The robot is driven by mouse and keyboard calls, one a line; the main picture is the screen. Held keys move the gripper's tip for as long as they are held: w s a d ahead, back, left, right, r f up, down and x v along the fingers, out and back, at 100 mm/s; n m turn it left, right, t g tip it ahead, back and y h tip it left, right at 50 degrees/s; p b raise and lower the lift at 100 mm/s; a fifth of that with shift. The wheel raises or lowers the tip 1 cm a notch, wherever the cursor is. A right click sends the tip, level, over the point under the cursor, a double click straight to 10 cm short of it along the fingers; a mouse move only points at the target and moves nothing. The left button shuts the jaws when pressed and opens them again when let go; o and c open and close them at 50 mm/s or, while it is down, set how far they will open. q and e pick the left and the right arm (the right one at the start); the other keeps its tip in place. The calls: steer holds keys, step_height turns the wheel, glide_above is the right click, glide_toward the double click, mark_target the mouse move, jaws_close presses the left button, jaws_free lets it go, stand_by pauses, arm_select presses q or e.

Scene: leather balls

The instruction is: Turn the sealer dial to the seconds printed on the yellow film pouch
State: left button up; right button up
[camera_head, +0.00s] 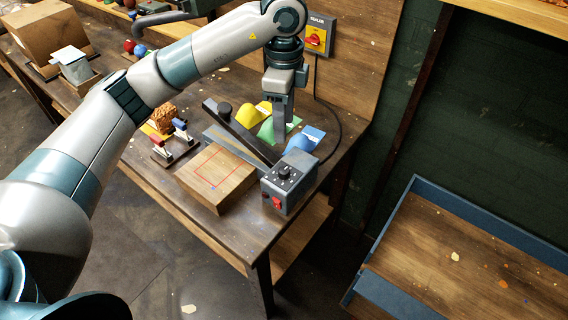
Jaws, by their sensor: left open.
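The sealer's grey control box (290,182) stands at the right front of the workbench, with a black dial (284,171) on its top face and a red switch (277,202) on its front. The sealer's dark bar (240,132) slants up to the left behind it. The yellow film pouch (256,113) lies behind the bar, and its print is too small to read. A green pouch (266,132) and a blue pouch (302,143) lie beside it. My left gripper (283,138) is open, pointing down above the pouches, behind the dial and apart from it. My right gripper is not in view.
A wooden block (217,178) with a red outline sits left of the control box. A small stand with red and blue clamps (171,141) is further left. A wall switch box (319,36) is behind. A blue-edged wooden table (480,250) is at right.

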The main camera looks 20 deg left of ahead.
mark_target(284, 170)
arm_select(q)
step_height(284, 170, down, 14)
steer(key=p, duration=0.4)
steer(key=shift+r, duration=0.1)
steer(key=shift+f+p, duration=0.3)
steer(key=shift+f, duration=0.45)
steer(key=c, duration=1)
